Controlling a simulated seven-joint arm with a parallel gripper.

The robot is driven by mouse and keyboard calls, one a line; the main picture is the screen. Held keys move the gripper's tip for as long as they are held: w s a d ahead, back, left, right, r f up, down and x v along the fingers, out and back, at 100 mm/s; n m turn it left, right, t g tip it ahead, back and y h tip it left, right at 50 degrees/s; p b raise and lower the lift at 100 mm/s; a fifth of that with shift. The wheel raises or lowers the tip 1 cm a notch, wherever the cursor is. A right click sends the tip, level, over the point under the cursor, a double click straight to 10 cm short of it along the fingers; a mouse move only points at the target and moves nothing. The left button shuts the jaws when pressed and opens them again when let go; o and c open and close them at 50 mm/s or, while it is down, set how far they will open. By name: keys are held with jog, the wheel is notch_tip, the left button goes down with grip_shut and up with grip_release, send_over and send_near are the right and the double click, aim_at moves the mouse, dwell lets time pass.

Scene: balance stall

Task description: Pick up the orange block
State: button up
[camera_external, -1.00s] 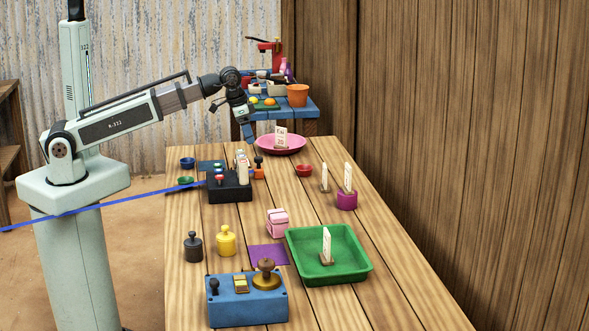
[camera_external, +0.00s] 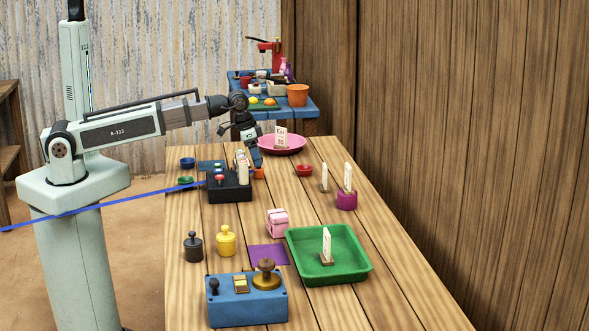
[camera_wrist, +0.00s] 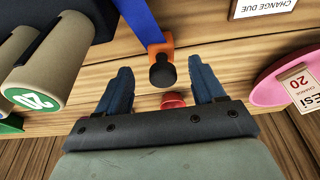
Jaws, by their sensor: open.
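The orange block (camera_external: 259,174) is on the wooden table, right of the black box, mostly hidden by my gripper in the external view. In the wrist view the orange block (camera_wrist: 155,48) shows with a black knob (camera_wrist: 162,72) in front of it, and a blue strip beside it. My gripper (camera_external: 257,163) is open and points down just above the block. In the wrist view the two dark blue fingers of my gripper (camera_wrist: 159,70) stand apart, with the black knob between their tips. Nothing is held.
The black box (camera_external: 230,188) with buttons and beige cylinders (camera_wrist: 45,65) is close on the left. A pink plate (camera_external: 282,144) with a card is behind. A green tray (camera_external: 300,277) and blue box (camera_external: 225,311) are nearer the front.

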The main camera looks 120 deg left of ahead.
jog(key=shift+x, duration=2.2)
jog(key=shift+a, duration=0.1)
jog(key=c, duration=1.2)
